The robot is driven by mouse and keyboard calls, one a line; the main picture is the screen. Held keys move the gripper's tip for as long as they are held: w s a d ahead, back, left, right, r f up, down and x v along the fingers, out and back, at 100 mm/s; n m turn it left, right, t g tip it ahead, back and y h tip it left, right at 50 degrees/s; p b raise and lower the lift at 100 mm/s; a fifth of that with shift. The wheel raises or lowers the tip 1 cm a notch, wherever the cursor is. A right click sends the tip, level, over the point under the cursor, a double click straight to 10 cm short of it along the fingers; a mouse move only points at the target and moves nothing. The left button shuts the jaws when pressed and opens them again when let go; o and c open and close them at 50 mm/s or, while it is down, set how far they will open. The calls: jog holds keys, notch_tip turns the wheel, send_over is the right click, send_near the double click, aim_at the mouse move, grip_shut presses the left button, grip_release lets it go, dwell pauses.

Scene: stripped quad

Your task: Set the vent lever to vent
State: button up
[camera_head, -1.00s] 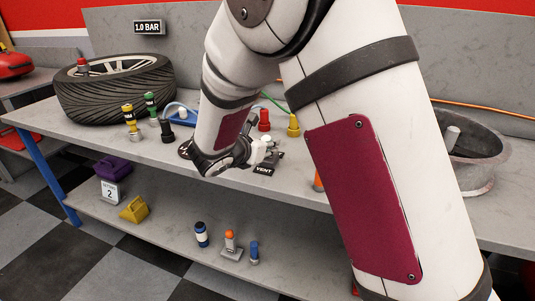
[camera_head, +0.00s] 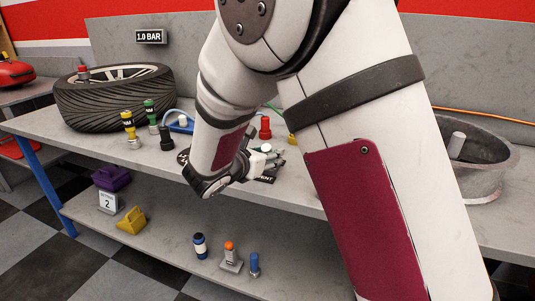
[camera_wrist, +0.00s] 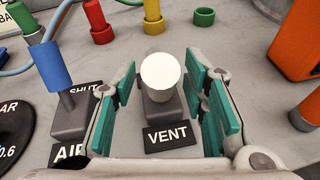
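The vent lever (camera_wrist: 161,76) has a round white knob over a grey base in the wrist view. Its tilt is hard to tell, since I look almost straight onto the knob. A black VENT label (camera_wrist: 167,135) lies at the near end of its base. My gripper (camera_wrist: 161,98) is open, with teal pads on either side of the knob and a visible gap on each side. In the head view my gripper (camera_head: 256,166) is over the bench at the lever; my wrist hides much of it, and the VENT label (camera_head: 264,180) is partly covered.
A blue-handled lever (camera_wrist: 55,70) with partly hidden SHUT and AIR labels stands left of the vent lever. Red (camera_wrist: 98,22) and yellow (camera_wrist: 153,18) fittings stand beyond, and an orange object (camera_wrist: 296,42) is at right. A tyre (camera_head: 115,98) lies on the bench (camera_head: 70,135).

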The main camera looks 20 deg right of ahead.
jog(key=v, duration=1.2)
jog(key=shift+r, duration=0.1)
jog(key=s+d+r+m+g, duration=0.2)
jog(key=s+d+m+g, duration=0.2)
jog(key=s+d+m, duration=0.4)
jog(key=s+d+r+m+g, duration=0.2)
jog(key=s+d+m+g, duration=0.25)
jog(key=s+d, duration=0.4)
jog(key=s+a+f+m+g+y, duration=0.1)
jog(key=s+a+m+y, duration=0.2)
jog(key=s+m+y, duration=0.5)
jog(key=s+a+f+m+y, duration=0.25)
jog(key=s+m, duration=0.35)
jog(key=s, duration=0.6)
notch_tip(320, 180, up, 24)
jog(key=t+p, duration=0.3)
jog(key=p, duration=1.8)
jog(key=shift+a+p, duration=0.3)
jog(key=shift+a, duration=0.05)
